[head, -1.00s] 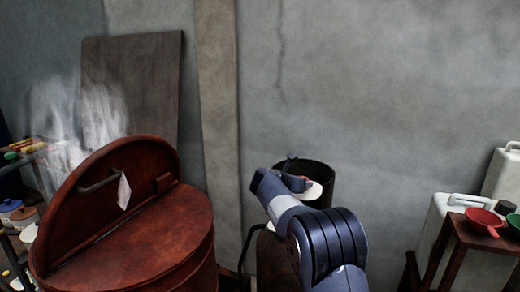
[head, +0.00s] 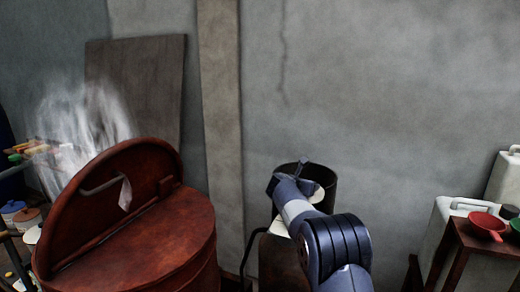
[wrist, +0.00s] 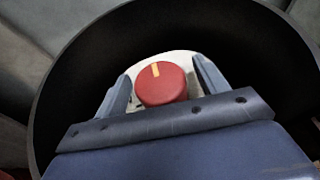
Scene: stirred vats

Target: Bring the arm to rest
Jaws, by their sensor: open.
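My arm reaches forward from the lower right of the head view, and my gripper (head: 300,172) is over a dark open-topped round container. In the wrist view my gripper (wrist: 162,82) is open, with its two fingers spread on either side of a red knob (wrist: 161,84) with a yellow mark. The knob sits on a pale round surface inside the dark container (wrist: 75,75). I cannot tell whether the fingers touch the knob. The container's dark rim also shows in the head view (head: 328,178).
A large rust-red vat (head: 170,245) with its half lid raised stands at the left, with pale vapour behind it. A wooden stand (head: 462,240) holding red and green pans (head: 487,224) is at the right, beside white canisters (head: 445,215). A grey wall closes the back.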

